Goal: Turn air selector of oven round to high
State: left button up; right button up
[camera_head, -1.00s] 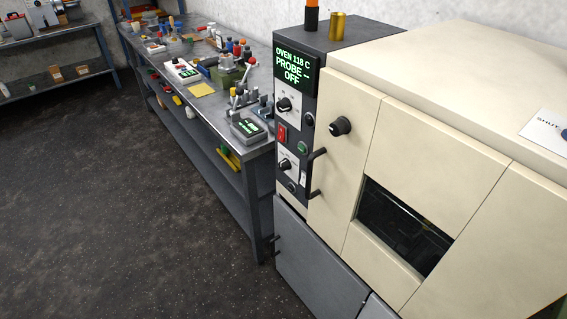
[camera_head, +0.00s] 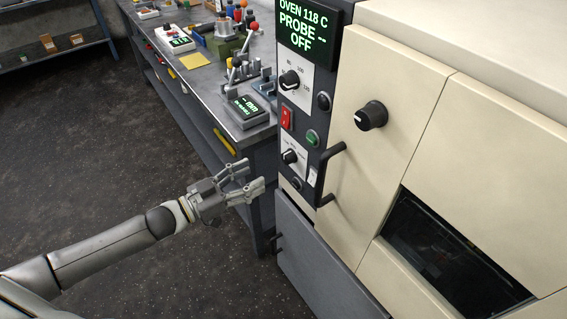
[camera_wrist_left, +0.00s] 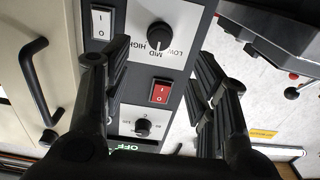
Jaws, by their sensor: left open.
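The oven's air selector is a black round knob (camera_head: 290,156) on the lower white plate of the dark control panel. In the left wrist view the knob (camera_wrist_left: 159,36) shows upside down, with LOW, MID and HIGH printed beside it. Its white mark seems to point toward MID. My left gripper (camera_head: 254,177) is open and empty, left of the panel and a little below the selector's height. In the left wrist view its fingers (camera_wrist_left: 162,62) stand apart, with the panel between them and the knob beyond the tips. My right gripper is not in view.
Above the selector are a red rocker switch (camera_head: 286,118), a green button (camera_head: 312,138) and a temperature knob (camera_head: 290,80). A black door handle (camera_head: 328,172) stands out just right of the panel. A workbench (camera_head: 215,100) with tools is behind my gripper.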

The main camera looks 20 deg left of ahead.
aim_at(284, 159)
pick_arm(q)
jog(key=p+x, duration=0.1)
jog(key=x, duration=0.9)
jog(key=shift+w+d+r, duration=0.1)
jog(key=shift+w+d, duration=0.15)
jog(key=shift+w, duration=0.1)
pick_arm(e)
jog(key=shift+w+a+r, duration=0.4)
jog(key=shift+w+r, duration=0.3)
pick_arm(q)
jog(key=c, duration=1)
jog(key=shift+c, duration=0.2)
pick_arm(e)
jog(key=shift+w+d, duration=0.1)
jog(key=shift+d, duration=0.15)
